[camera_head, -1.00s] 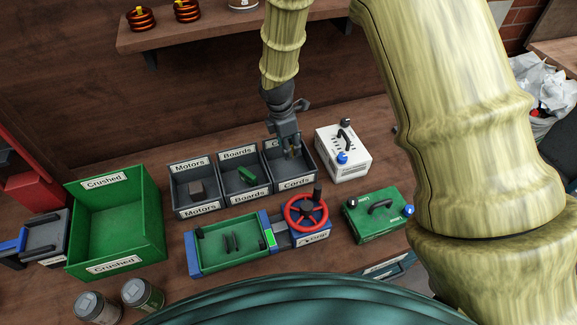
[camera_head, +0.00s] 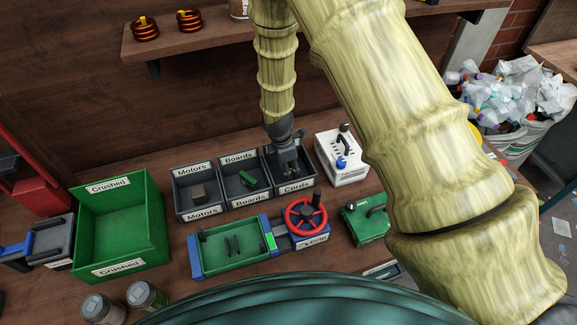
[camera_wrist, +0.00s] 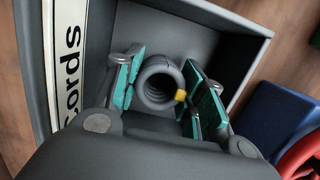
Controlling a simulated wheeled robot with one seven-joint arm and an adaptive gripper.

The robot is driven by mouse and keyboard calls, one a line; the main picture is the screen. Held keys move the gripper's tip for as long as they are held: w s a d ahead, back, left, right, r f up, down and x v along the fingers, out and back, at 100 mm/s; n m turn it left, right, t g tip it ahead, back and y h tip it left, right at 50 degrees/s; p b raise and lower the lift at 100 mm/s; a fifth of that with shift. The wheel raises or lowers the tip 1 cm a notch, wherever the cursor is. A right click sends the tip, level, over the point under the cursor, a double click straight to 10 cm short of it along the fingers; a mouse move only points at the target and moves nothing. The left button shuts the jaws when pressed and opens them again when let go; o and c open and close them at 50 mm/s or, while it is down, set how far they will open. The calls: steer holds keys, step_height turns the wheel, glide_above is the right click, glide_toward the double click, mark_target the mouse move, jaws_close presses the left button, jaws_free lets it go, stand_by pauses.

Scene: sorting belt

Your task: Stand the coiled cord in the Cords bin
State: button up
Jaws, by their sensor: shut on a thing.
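The coiled cord (camera_wrist: 158,84) is a grey coil with a small yellow piece on its side; I see its round open end in the wrist view. My gripper (camera_wrist: 165,76) is shut on it, with a green pad on either side. The cord is inside the dark grey Cords bin (camera_wrist: 228,42), with the bin's label at the left of that view. In the head view my gripper (camera_head: 287,167) points down into the Cords bin (camera_head: 296,187), the rightmost of three. The cord cannot be made out there. Whether it touches the bin floor is unclear.
The Boards bin (camera_head: 246,201) and Motors bin (camera_head: 201,213) stand to the left, each with an item inside. A white box (camera_head: 342,158) is close on the right. A green tray with a red handwheel (camera_head: 306,216) is in front. A green Crushed bin (camera_head: 121,225) is farther left.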

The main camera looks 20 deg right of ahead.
steer(key=shift+f, duration=0.15)
steer(key=o, duration=1)
steer(key=shift+a+r+b, duration=0.3)
steer(key=shift+r+b, duration=0.3)
steer(key=shift+r, duration=1.45)
steer(key=shift+a+r+b, duration=0.25)
steer(key=shift+r+b, duration=0.4)
steer(key=shift+r, duration=1.35)
steer(key=shift+a+r+b, duration=0.3)
steer(key=shift+r+b, duration=0.3)
steer(key=shift+r, duration=1.45)
